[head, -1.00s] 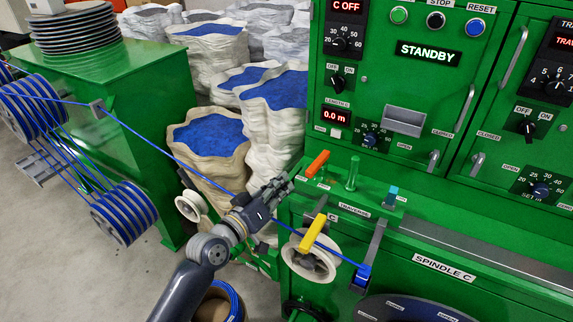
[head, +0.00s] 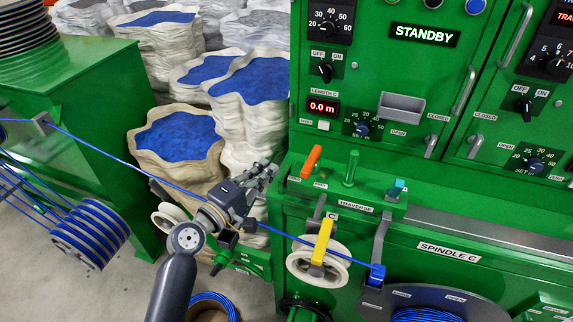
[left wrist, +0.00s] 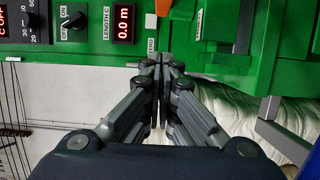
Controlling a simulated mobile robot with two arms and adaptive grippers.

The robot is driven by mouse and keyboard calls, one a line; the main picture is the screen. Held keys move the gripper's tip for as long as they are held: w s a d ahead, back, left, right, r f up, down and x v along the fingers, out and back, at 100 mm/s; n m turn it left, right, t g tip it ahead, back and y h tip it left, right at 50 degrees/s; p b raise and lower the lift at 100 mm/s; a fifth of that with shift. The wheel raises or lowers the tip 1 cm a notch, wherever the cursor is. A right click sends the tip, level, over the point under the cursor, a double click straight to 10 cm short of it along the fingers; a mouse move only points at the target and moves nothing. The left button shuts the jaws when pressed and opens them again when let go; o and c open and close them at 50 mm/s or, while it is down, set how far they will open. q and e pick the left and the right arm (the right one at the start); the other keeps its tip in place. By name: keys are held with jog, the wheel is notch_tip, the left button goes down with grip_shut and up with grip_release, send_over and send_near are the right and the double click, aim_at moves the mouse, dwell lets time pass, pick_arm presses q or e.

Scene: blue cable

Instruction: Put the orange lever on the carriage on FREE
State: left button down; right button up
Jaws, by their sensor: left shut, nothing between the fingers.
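The orange lever (head: 311,161) stands up on the green traverse carriage (head: 375,204), its top leaning slightly right. Two small labels sit at its foot, too small to read surely. My left gripper (head: 270,171) is shut and empty, just left of the lever and apart from it. In the left wrist view its closed fingers (left wrist: 162,65) point toward the green panel. A small orange-brown patch shows at the top edge there; I cannot tell whether it is the lever. My right gripper is not in view.
A green post (head: 351,168) and a teal knob (head: 397,188) stand right of the lever. The blue cable (head: 110,163) runs behind my left arm. Sacks of blue granules (head: 178,140) stand behind it.

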aim_at(311, 166)
pick_arm(q)
jog(key=d, duration=0.1)
jog(key=d+p, duration=0.1)
jog(key=d, duration=0.1)
jog(key=d+p, duration=0.1)
jog(key=d, duration=0.1)
jog(key=shift+w+d, duration=0.1)
jog(key=shift+w, duration=0.2)
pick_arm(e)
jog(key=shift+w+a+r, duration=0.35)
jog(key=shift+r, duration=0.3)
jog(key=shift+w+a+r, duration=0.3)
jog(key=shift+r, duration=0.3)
pick_arm(q)
jog(key=shift+s+d, duration=0.2)
jog(key=shift+s, duration=0.05)
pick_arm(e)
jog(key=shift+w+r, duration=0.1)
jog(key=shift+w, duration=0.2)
